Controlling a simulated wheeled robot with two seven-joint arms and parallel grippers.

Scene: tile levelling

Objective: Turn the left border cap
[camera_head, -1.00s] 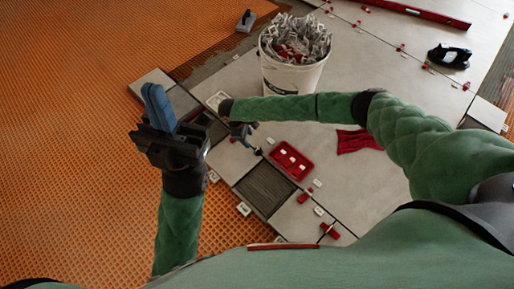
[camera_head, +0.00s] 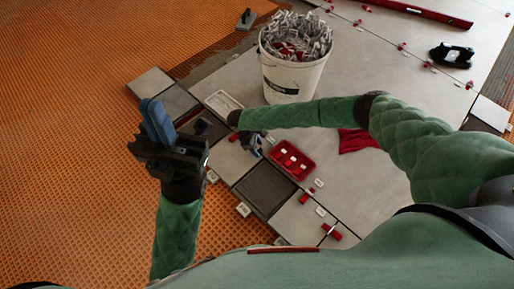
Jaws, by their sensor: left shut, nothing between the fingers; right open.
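My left gripper (camera_head: 156,118), with blue fingers, is shut and empty, pointing up over the orange mat at the left. My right gripper (camera_head: 256,150) is open, low over the tiles between the dark strip and a red tray. It is small and partly hidden by its own wrist. Small red caps show near the front: one cap (camera_head: 304,198) below the tray and another cap (camera_head: 332,232) farther right and nearer the front edge. I cannot tell which is the left border cap. White clips (camera_head: 242,209) stick out along the left tile edge.
The red tray (camera_head: 304,172) holds small white pieces. A white bucket (camera_head: 292,84) of clips stands behind my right forearm. A red cloth (camera_head: 356,141) lies to the right. A black tool (camera_head: 451,56) and red level (camera_head: 418,11) lie farther back.

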